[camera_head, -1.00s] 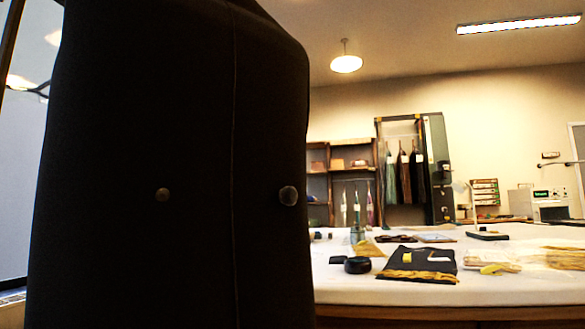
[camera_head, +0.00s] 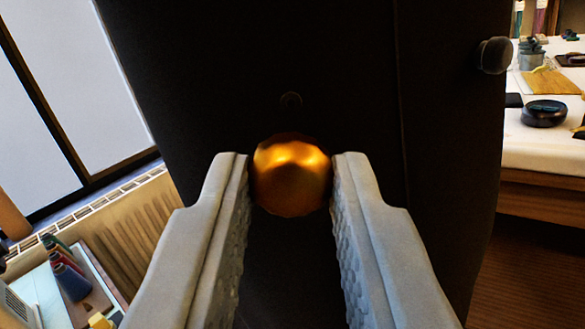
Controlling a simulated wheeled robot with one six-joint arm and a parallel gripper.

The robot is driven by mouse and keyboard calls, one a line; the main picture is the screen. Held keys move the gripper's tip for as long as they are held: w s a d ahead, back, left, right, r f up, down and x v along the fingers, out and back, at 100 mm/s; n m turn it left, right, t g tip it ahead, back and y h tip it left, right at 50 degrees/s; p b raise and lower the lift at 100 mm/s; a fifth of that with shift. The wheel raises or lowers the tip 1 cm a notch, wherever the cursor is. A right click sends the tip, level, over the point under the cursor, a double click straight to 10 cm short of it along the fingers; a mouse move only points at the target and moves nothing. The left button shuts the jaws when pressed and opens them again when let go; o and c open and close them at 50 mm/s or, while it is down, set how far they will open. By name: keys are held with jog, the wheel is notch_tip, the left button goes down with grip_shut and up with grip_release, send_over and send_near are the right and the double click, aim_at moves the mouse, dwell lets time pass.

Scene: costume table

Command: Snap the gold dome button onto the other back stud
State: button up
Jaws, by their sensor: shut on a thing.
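My gripper (camera_head: 291,182) is shut on the gold dome button (camera_head: 291,176), held between its two fingertips in front of the dark coat back (camera_head: 345,60). The gap between button and cloth cannot be judged from here. A larger round knob (camera_head: 494,55) stands out from the cloth at the right edge, right of the vertical seam. The cloth right behind the button is hidden.
A white-topped table (camera_head: 545,152) at right holds a round black tin (camera_head: 544,113), a tan piece (camera_head: 550,82) and other items. At left are a window (camera_head: 75,80), a radiator (camera_head: 110,235) and a surface with small bottles (camera_head: 70,278).

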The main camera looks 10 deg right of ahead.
aim_at(291, 104)
jog(key=shift+f+x, duration=0.15)
jog(key=shift+x, duration=1.1)
jog(key=shift+f+x, duration=0.2)
jog(key=shift+x, duration=1.05)
jog(key=shift+f+x, duration=0.15)
jog(key=shift+x, duration=1.15)
jog(key=shift+w, duration=0.65)
jog(key=o, duration=1.5)
jog(key=shift+s, duration=0.1)
jog(key=shift+r+v, duration=0.2)
jog(key=shift+v, duration=1.75)
jog(key=shift+r+v, duration=0.2)
jog(key=shift+v, duration=1.75)
jog(key=shift+s, duration=0.15)
